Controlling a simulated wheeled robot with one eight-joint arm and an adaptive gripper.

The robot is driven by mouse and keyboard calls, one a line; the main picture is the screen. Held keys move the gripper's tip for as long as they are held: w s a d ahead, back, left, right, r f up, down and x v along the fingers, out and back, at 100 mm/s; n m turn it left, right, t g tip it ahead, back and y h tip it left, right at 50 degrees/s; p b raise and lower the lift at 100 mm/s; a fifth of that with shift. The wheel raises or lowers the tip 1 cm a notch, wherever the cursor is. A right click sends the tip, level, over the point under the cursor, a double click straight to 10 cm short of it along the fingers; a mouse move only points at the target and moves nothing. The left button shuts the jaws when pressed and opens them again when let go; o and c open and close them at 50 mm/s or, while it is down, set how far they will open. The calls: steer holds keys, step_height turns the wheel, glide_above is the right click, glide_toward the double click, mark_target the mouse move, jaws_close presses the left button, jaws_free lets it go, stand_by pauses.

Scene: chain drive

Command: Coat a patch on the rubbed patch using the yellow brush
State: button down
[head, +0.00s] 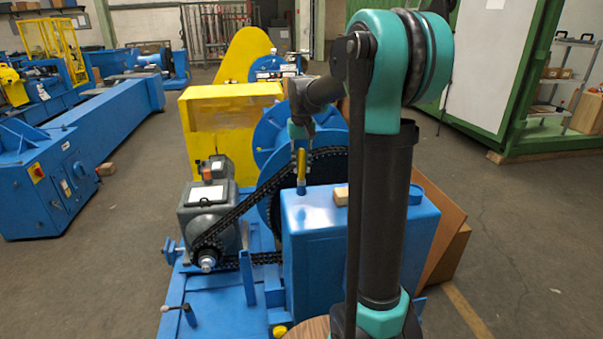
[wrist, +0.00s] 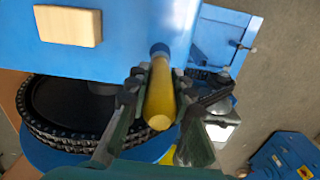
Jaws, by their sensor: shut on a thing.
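My gripper (head: 301,154) is shut on the yellow brush (head: 301,166) above the left part of the blue box (head: 334,250). The brush hangs roughly upright, with its dark blue end down near the box top; I cannot tell whether it touches. In the wrist view the fingers (wrist: 160,78) close on both sides of the brush's yellow handle (wrist: 161,100), and its blue end lies over the box's edge. I cannot make out a rubbed patch or any coating on the visible surfaces.
A pale wooden block (head: 341,195) lies on the box top and shows in the wrist view (wrist: 68,25). A black chain (head: 250,203) runs from the grey motor (head: 212,215) to the large wheel beside the box.

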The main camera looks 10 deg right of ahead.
mark_target(301, 149)
steer(key=shift+r, duration=1.95)
